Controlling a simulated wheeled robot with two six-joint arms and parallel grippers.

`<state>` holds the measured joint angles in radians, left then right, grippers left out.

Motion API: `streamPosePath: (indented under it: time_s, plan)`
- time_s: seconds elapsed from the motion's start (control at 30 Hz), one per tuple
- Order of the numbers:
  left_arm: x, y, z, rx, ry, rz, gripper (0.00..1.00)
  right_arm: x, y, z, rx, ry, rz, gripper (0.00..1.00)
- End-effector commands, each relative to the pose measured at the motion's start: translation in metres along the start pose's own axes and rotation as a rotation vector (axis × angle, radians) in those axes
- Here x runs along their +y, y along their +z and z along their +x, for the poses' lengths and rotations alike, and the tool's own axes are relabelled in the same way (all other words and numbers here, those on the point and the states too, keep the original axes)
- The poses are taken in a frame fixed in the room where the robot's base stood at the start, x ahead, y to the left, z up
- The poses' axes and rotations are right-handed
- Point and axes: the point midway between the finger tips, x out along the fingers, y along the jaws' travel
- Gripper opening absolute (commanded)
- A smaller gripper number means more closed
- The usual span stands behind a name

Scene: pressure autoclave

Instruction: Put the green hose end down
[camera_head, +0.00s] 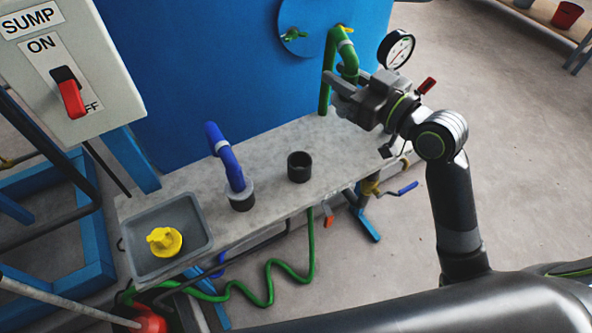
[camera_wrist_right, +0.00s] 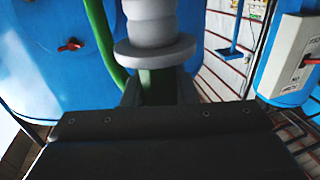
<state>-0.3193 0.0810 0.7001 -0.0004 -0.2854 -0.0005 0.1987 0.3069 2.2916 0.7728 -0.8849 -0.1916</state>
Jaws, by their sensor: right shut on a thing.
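The green hose (camera_head: 349,63) arches beside the blue tank, with a grey collar near its bend. My right gripper (camera_head: 342,88) is shut on the green hose end at the back right of the grey bench. In the right wrist view, a grey flanged fitting (camera_wrist_right: 152,45) rises above the jaws, and a green part (camera_wrist_right: 158,86) sits below it between the fingers. The tip of the hose end is partly hidden by my gripper in the head view. My left gripper is not in view.
An empty black socket (camera_head: 300,167) stands on the bench (camera_head: 270,160). A blue hose end (camera_head: 229,160) stands in another holder to its left. A grey tray (camera_head: 138,262) holds a yellow cap (camera_head: 164,241). A pressure gauge (camera_head: 396,50) is close behind my right gripper.

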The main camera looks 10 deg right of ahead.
Motion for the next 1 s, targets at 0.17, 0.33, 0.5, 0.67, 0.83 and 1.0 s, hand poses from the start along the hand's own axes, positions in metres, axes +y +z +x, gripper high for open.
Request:
streamPosePath:
  time_s: [0.17,0.33,0.5,0.67,0.83,1.0]
  plan:
    - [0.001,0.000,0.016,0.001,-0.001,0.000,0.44,0.004,-0.001,0.009,0.004,0.005,0.001,0.00]
    - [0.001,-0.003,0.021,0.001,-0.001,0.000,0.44,0.004,0.024,0.011,-0.001,0.007,0.011,0.00]
    - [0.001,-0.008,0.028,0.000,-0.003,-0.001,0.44,0.004,0.070,0.011,-0.002,0.007,0.011,0.00]
    - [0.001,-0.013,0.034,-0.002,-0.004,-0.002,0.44,0.004,0.112,0.010,0.000,0.007,0.010,0.00]
    - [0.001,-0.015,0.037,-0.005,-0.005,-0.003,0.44,0.004,0.139,0.010,0.002,0.007,0.007,0.00]
    - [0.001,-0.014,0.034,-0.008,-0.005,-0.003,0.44,0.012,0.134,0.009,0.003,0.006,0.000,0.00]
